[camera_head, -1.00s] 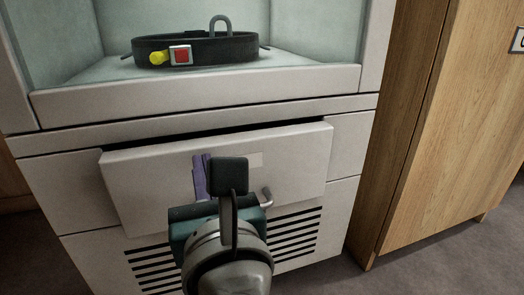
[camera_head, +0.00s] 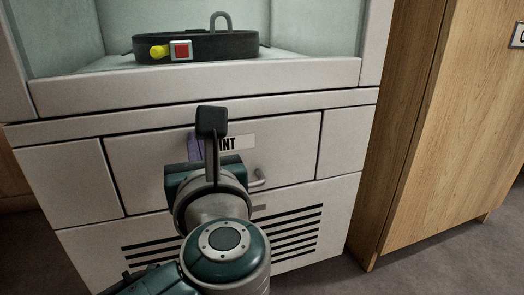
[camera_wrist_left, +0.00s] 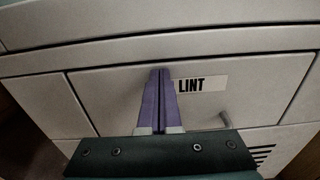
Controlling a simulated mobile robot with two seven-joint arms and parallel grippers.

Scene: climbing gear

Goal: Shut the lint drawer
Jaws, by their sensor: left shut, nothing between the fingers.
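The lint drawer (camera_head: 290,150) is a pale front panel in the cabinet below the open bay. Its face looks flush with the panels around it, with thin dark seams. A white label reading LINT (camera_wrist_left: 202,84) and a small grey handle (camera_head: 257,178) are on it; the handle also shows in the left wrist view (camera_wrist_left: 225,119). My left gripper (camera_wrist_left: 161,72) has its purple fingers shut and empty, with the tips at the drawer face just left of the label. Whether they touch it I cannot tell. In the head view my wrist and arm hide the drawer's middle. My right gripper is not in view.
A black belt (camera_head: 222,47) with a red-centred buckle and a yellow piece lies in the open bay above. Dark vent slots (camera_head: 300,232) are below the drawer. A wooden cabinet (camera_head: 430,130) stands at the right, with grey floor (camera_head: 440,255) in front.

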